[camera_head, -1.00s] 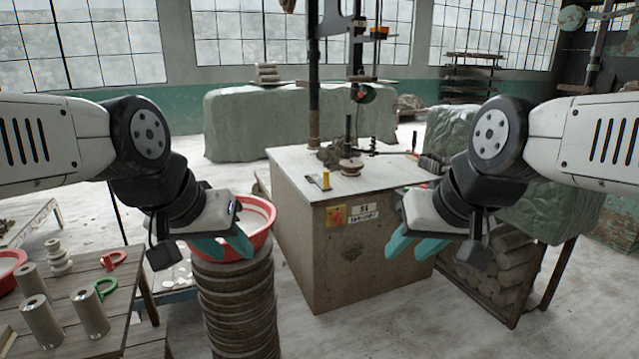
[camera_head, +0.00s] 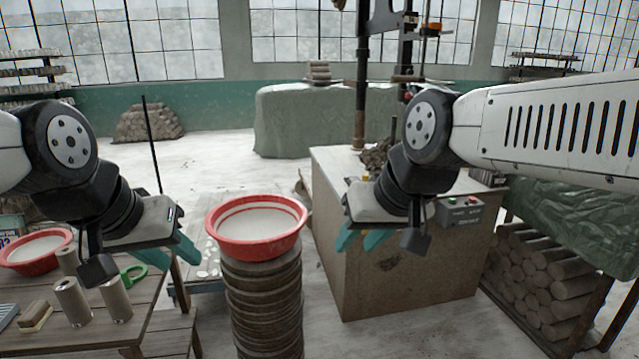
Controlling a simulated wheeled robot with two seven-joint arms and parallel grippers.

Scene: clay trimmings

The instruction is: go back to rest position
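My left gripper (camera_head: 184,250) hangs in the air at the left, between the wooden table and the red basin. Its teal fingers look slightly apart, with nothing seen between them. My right gripper (camera_head: 361,241) hangs in front of the box-shaped cabinet (camera_head: 400,270), right of the basin. Its teal fingers are apart and empty. The red basin (camera_head: 256,250), pale inside, sits upright on a tall stack of round grey-brown slabs (camera_head: 264,310). Neither gripper appears to touch it.
A wooden table (camera_head: 160,325) at the lower left holds clay cylinders (camera_head: 72,300), a green-handled tool (camera_head: 133,276) and another red basin (camera_head: 36,268). A rack of logs (camera_head: 540,290) stands at the right. Open floor (camera_head: 215,165) lies behind.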

